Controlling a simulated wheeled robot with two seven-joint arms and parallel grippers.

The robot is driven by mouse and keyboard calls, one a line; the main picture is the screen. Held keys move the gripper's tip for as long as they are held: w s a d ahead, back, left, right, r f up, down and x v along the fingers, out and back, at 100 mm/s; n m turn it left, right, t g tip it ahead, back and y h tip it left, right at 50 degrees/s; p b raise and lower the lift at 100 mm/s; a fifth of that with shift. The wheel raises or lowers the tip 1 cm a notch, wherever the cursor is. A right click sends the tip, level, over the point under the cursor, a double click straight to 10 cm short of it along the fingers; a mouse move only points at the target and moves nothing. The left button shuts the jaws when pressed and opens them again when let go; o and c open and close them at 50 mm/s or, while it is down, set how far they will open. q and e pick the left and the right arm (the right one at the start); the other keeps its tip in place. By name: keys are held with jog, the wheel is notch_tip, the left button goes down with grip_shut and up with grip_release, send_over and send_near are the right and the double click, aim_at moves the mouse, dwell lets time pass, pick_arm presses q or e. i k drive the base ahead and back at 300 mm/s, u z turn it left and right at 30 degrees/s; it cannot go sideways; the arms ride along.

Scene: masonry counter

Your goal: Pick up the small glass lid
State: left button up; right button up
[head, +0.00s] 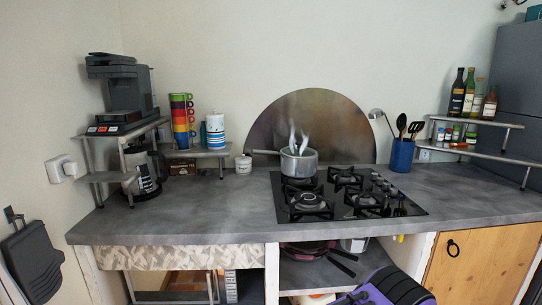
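I cannot make out a small glass lid anywhere in the head view. A metal saucepan (299,164) stands on the back left burner of the black gas hob (390,206), its handle pointing left. Whitish wisps show above its opening, and I cannot tell whether a lid lies on it. A small white jar (243,166) stands on the counter left of the pan. Neither of my grippers is in view.
The grey counter (190,217) is clear at front left. A coffee machine (119,84), stacked coloured cups (182,117) and a carafe (146,177) stand at left. A blue utensil pot (402,155) and bottle shelf (478,122) stand at right. Pans (310,251) lie below.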

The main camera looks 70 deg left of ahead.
aim_at(307, 154)
jog(key=u, duration=0.05)
jog(key=k, duration=0.2)
jog(key=u, duration=1.05)
